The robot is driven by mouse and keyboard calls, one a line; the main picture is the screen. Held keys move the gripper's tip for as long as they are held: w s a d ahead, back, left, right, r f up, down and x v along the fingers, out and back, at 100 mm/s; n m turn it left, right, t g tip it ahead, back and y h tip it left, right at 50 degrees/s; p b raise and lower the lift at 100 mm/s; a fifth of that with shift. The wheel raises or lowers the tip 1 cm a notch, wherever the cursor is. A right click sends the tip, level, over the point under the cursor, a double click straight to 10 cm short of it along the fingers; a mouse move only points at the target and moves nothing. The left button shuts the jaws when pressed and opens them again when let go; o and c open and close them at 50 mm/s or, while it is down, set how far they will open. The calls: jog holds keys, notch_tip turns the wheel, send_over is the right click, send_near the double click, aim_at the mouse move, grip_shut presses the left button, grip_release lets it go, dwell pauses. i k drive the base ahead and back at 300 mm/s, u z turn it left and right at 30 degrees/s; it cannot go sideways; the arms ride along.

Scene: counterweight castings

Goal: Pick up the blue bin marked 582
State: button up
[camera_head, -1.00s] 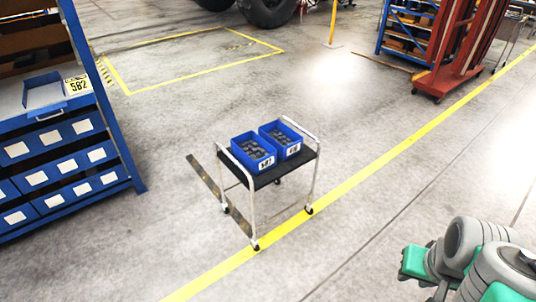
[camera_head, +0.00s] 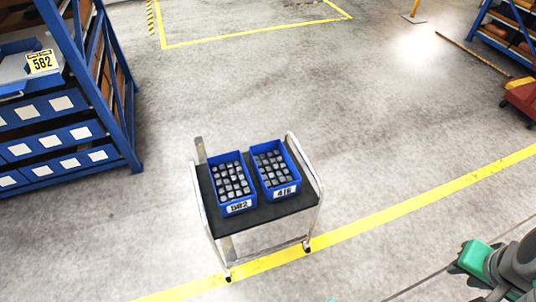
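The blue bin marked 582 (camera_head: 238,207) stands upright on the left side of a small black-topped cart (camera_head: 285,208). It is filled with several grey castings, and its white label faces me. A second blue bin (camera_head: 285,192), its label reading about 416, stands right beside it on the cart, also full of grey castings. My arm (camera_head: 495,265) shows in grey and green at the lower right edge, well apart from the cart. My gripper's fingers are not in view.
The cart has raised metal handles on both sides. A yellow floor line (camera_head: 430,195) passes by the cart. A red cart (camera_head: 522,97) is at the right. Open floor lies behind.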

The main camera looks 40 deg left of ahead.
aim_at(236, 192)
jog(key=i, duration=2.4)
jog(key=u, duration=5.35)
jog(key=i, duration=1)
jog(key=u, duration=0.05)
